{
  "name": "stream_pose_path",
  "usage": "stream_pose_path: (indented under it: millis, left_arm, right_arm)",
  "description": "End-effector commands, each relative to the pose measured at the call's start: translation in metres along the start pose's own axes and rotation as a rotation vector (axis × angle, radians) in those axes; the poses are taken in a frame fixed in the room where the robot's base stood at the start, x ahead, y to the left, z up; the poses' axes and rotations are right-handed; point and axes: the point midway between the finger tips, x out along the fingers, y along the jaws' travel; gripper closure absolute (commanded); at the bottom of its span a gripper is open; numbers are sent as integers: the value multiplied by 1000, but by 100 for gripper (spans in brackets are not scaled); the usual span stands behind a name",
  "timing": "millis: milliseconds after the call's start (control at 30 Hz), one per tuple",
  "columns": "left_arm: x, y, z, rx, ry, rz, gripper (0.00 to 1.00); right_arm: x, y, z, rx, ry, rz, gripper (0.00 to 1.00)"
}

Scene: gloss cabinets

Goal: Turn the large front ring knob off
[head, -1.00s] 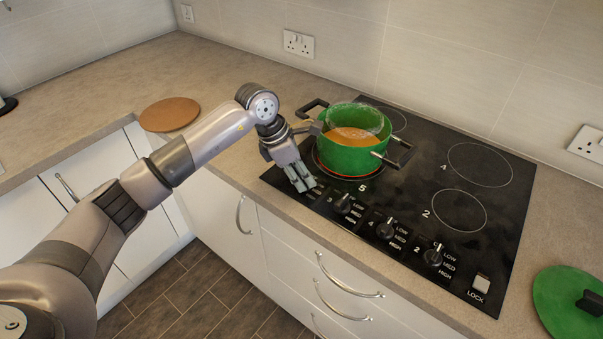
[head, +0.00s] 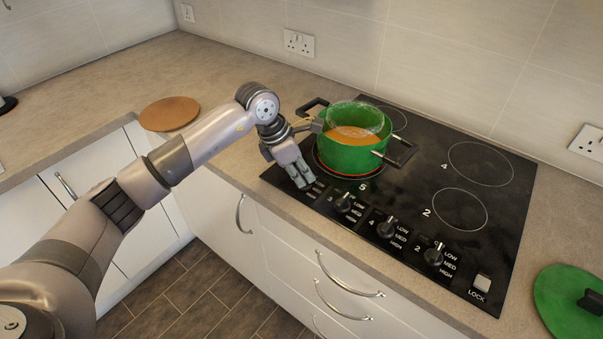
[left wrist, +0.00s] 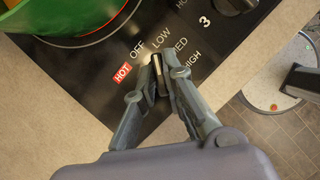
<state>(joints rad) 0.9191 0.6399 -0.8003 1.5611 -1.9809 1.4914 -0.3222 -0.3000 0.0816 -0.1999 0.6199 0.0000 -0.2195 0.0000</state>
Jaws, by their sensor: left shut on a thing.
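The black hob's front-left knob (left wrist: 158,78) sits between the fingers of my left gripper (left wrist: 159,70), which are shut on it. The labels OFF, LOW, MED and HIGH curve around it, beside a red lit HOT mark. The knob's bar lies roughly between OFF and LOW, but the fingers partly cover it. In the head view my left gripper (head: 303,184) points down at the hob's front-left corner and hides this knob. The large front ring (head: 322,168) glows red at its edge under a green pot (head: 350,155). My right gripper is not in view.
The pot holds orange liquid, and its black handle (head: 312,106) is close behind my left wrist. Several other knobs, such as the one marked 3 (head: 345,203), line the front edge. A round brown board (head: 170,113) lies left.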

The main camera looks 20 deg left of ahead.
Motion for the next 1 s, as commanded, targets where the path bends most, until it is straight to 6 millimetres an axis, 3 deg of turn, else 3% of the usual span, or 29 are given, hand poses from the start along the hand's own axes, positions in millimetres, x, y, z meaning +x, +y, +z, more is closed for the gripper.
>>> stream_pose_path:
  millis: [600, 1000]
  left_arm:
    - [4, -3, -1, -420, 1, 175, 100]
    - [3, -4, 0, -574, 3, 236, 100]
  right_arm:
    - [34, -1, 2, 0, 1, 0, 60]
    - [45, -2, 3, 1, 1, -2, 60]
